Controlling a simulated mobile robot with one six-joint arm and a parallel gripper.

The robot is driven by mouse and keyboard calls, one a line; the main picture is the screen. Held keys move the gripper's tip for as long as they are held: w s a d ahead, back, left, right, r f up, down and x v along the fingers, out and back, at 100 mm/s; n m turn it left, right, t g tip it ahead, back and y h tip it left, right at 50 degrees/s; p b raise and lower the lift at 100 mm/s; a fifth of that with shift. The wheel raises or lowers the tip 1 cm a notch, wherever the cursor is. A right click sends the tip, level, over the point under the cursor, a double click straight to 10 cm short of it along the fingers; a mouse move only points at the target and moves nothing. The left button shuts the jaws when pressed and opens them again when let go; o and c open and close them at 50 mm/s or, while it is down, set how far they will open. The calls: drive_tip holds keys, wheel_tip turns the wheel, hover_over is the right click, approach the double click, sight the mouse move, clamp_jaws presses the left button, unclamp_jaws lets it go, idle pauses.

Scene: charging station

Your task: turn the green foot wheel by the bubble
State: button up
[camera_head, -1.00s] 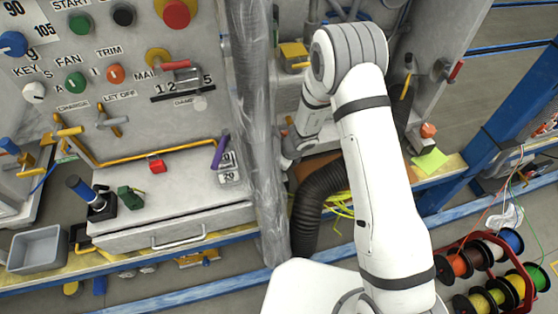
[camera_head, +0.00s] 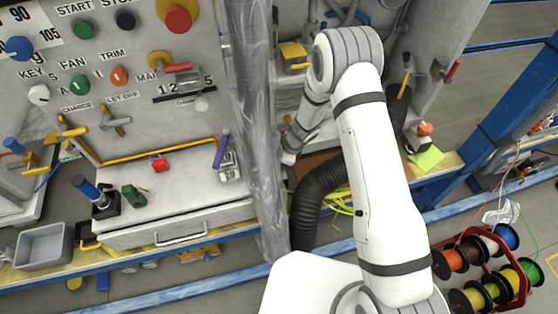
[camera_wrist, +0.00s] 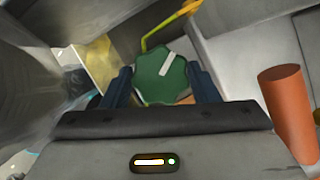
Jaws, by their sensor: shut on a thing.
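The green foot wheel (camera_wrist: 161,78) is a scalloped knob with a pale pointer stripe, near the middle of the wrist view. The stripe slants up to the right. My gripper (camera_wrist: 162,84) is shut on the wheel, one dark blue finger on each side of its rim. In the head view my wrist goes behind the plastic-wrapped column, so the gripper and the wheel are hidden there. I cannot make out a bubble in either view.
In the wrist view an orange cylinder (camera_wrist: 288,105) stands close on the right, and a yellow bent rod (camera_wrist: 160,26) lies beyond the wheel.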

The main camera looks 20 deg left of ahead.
drive_tip(key=shift+w+r, duration=0.15)
drive_tip(key=shift+w, duration=0.15)
drive_tip(key=o, duration=0.9)
drive_tip(key=shift+s, duration=0.1)
drive_tip(key=shift+o, duration=0.2)
drive_tip(key=v, duration=0.7)
drive_tip(key=shift+d+r, duration=0.2)
drive_tip(key=shift+r, duration=0.05)
